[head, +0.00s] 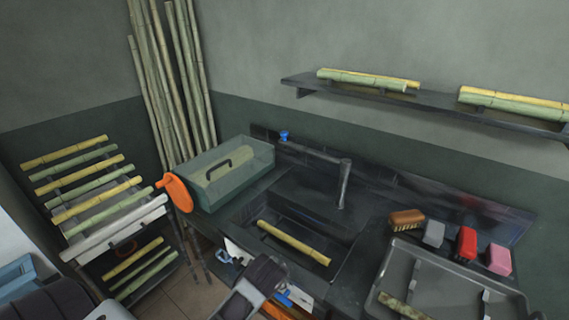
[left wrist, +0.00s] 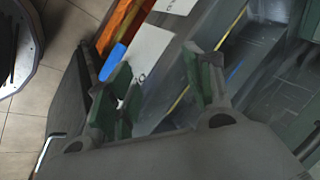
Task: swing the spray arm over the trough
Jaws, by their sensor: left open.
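The spray arm (head: 318,155) is a dark metal pipe at the back wall, with a blue knob (head: 284,136) at its left end. It runs right, then bends down at the spout (head: 344,184). The dark trough (head: 342,245) is sunk in the counter below and holds a yellow cane piece (head: 295,243). My left gripper (head: 265,274) is at the counter's front edge, below the trough and apart from the spray arm. Its fingers show open and empty in the left wrist view (left wrist: 163,85). My right gripper is not in view.
A lidded green box (head: 232,178) stands left of the trough, beside an orange disc (head: 174,193). A grey tray (head: 450,295), brush (head: 406,219) and several coloured blocks are on the right. A cane rack (head: 95,195) is at left; a shelf (head: 440,100) is above.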

